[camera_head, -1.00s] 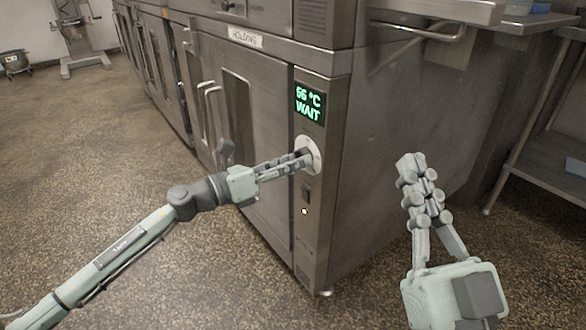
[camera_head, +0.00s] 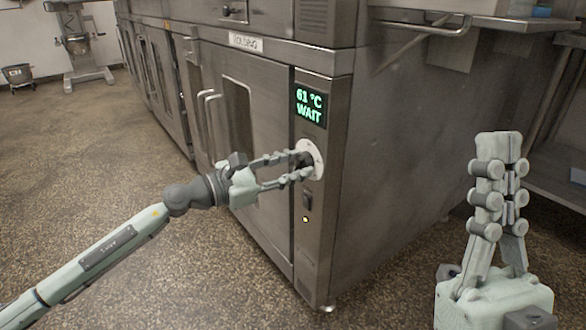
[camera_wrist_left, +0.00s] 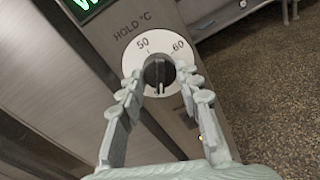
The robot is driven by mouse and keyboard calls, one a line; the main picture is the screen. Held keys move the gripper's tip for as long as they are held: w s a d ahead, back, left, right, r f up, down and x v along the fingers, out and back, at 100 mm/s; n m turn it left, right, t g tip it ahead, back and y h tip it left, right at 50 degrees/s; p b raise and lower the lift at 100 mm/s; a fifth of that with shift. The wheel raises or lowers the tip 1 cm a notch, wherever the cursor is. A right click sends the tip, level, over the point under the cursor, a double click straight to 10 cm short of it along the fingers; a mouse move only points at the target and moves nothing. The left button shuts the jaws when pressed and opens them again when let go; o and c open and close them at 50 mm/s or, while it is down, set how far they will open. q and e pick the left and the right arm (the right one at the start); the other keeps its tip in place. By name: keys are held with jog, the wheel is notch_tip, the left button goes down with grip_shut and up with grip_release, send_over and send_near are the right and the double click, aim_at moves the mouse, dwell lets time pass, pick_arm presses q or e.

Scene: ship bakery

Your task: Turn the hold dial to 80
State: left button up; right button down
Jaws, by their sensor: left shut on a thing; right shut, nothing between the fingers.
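The hold dial (camera_head: 318,157) is a white disc with a dark central knob on the holding cabinet's narrow control panel. In the left wrist view the dial (camera_wrist_left: 135,58) shows the marks 50 and 60 at its top, under the words HOLD °C. My left gripper (camera_head: 302,165) has its fingertips on either side of the knob (camera_wrist_left: 158,73) and is shut on it. The fingers hide part of the disc. The green display (camera_head: 310,105) above reads 61 °C WAIT. My right gripper (camera_head: 500,142) is shut and empty, pointing up, right of the cabinet and apart from it.
The steel cabinet (camera_head: 400,150) carries a HOLDING label (camera_head: 246,42) and a door handle (camera_head: 205,125) left of the panel. A small switch (camera_head: 307,200) sits below the dial. A steel shelf (camera_head: 500,20) juts out at the upper right.

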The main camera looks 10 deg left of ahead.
dwell(0.3)
pick_arm(q)
jog(key=o, duration=1.2)
jog(key=shift+c, duration=0.2)
jog(key=v, duration=1.2)
